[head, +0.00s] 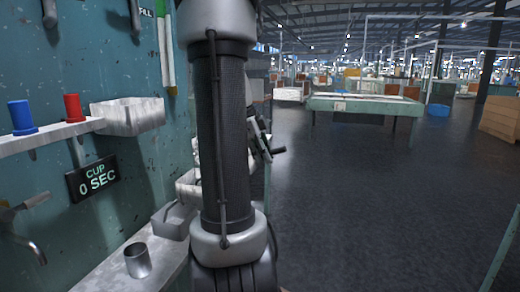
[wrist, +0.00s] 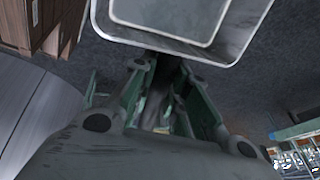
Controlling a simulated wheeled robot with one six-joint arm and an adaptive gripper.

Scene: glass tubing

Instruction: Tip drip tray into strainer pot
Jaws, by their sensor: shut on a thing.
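In the wrist view, my gripper (wrist: 160,88) is shut on a dark handle-like part leading to a pale-rimmed grey tray (wrist: 172,18), which I take to be the drip tray. Only the tray's near part shows, at the top edge; its contents cannot be told. In the head view, my arm hides most of the gripper and tray. A metal cup-shaped pot (head: 138,260) stands upright on the wall ledge at lower left, apart from my gripper. I cannot tell whether it is the strainer pot.
A grey open box (head: 172,221) sits on the ledge (head: 150,237) behind the pot. A white wall bin (head: 130,116), red knob (head: 73,107) and blue knob (head: 22,117) are above. A spout (head: 28,246) juts from the wall. The floor at right is open, with a green table (head: 365,104) beyond.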

